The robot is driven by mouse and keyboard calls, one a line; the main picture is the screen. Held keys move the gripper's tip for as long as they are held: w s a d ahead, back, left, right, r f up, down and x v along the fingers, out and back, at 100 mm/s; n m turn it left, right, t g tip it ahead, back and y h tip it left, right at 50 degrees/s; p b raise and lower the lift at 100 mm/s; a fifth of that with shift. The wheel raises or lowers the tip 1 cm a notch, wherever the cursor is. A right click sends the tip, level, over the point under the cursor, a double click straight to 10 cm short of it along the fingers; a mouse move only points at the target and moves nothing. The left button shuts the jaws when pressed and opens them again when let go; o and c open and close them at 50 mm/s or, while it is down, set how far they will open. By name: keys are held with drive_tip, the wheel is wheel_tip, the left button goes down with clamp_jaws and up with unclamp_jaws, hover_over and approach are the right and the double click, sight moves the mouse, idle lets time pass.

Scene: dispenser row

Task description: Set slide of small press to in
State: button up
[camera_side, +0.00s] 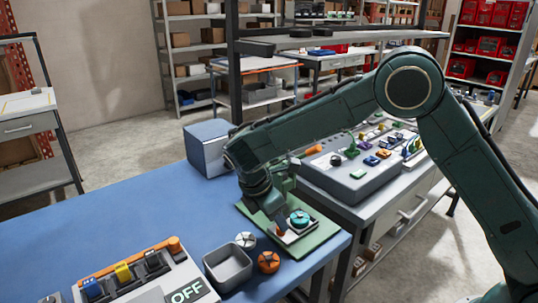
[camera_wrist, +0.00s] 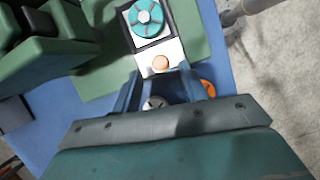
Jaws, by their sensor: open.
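The small press appears to be the device on the green mat (camera_side: 322,244), with a teal round top (camera_side: 299,217) and a pale base. In the wrist view the teal round top (camera_wrist: 144,15) is at the top, and a white slide plate (camera_wrist: 172,50) with a tan knob (camera_wrist: 161,64) extends from a dark frame towards my gripper. My gripper (camera_side: 277,226) points down over the mat beside the press. In the wrist view my gripper (camera_wrist: 160,73) is open, its fingers either side of the knob's near end. I cannot tell whether they touch it.
A grey bin (camera_side: 228,268), a white-topped knob (camera_side: 245,240) and an orange knob (camera_side: 268,262) stand in front. A blue-grey box (camera_side: 208,148) stands behind. The blue table (camera_side: 125,220) is clear at left.

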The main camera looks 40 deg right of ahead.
drive_tip(key=shift+x, duration=1.75)
clamp_jaws()
